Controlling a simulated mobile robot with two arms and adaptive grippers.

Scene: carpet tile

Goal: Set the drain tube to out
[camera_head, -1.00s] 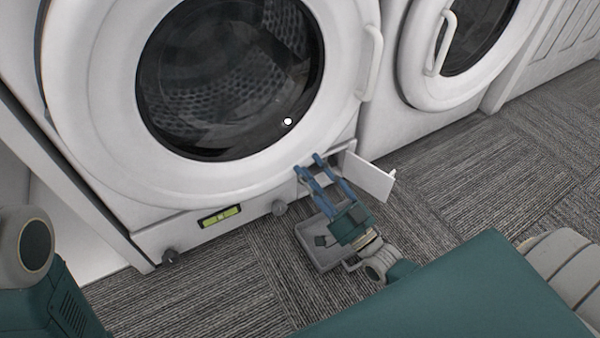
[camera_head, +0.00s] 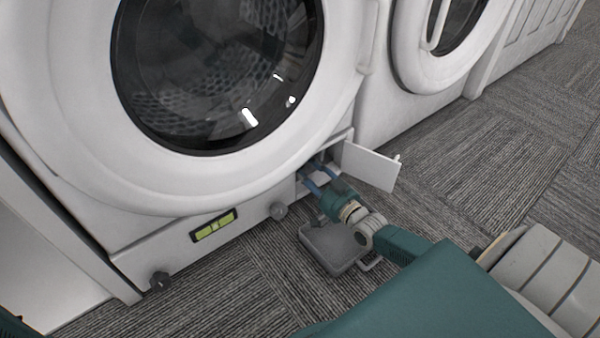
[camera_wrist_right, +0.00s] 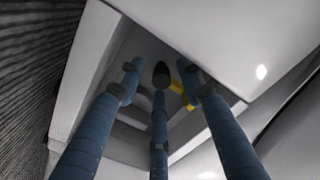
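The white washing machine (camera_head: 75,185) has a small opening (camera_head: 303,187) low at its front right, with its white flap door (camera_head: 370,167) swung open. My right gripper (camera_head: 309,169) reaches into this opening. In the right wrist view, the right gripper (camera_wrist_right: 160,76) has its blue fingers spread apart, with a dark-tipped blue piece between them, probably a third finger. A bent yellow piece (camera_wrist_right: 188,98) shows in the recess, partly behind the right-hand finger. I cannot tell whether it is the drain tube or whether a finger touches it. My left gripper is not in view.
A grey tray (camera_head: 335,248) lies on the carpet below the opening, close under my right arm. A second white machine (camera_head: 390,105) stands at right. Carpet further right is clear.

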